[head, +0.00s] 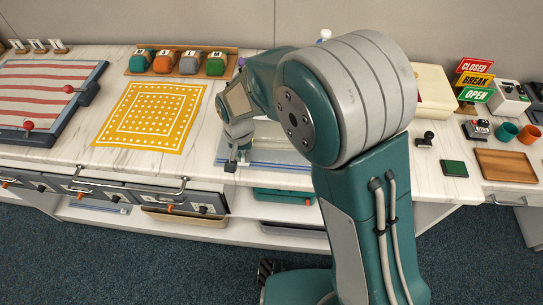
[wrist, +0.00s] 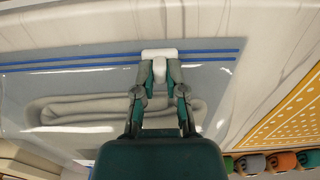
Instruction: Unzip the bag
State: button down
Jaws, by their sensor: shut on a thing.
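A clear flat bag with blue zip lines (wrist: 60,64) lies on the counter, with a folded grey cloth (wrist: 65,108) inside it. A white slider (wrist: 160,54) sits on the zip lines near the bag's right end in the wrist view. My gripper (wrist: 159,72) is shut on the slider's small pull, at the bag's edge. In the head view my gripper (head: 231,163) is low at the counter's front edge, at the left end of the bag (head: 270,160). My arm hides much of the bag there.
A yellow patterned cloth (head: 151,117) lies left of the bag. Several coloured caps (head: 189,62) stand on a board behind. A striped board (head: 42,95) is at far left. A stamp (head: 426,137), a green pad (head: 454,168) and a wooden tray (head: 506,165) lie at the right.

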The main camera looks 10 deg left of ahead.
aim_at(229, 155)
jog(key=shift+a, duration=1.65)
jog(key=c, duration=0.9)
grip_release()
jog(key=shift+o, duration=1.1)
jog(key=shift+a, duration=0.25)
jog(key=shift+r, duration=0.4)
notch_tip(229, 155, up, 11)
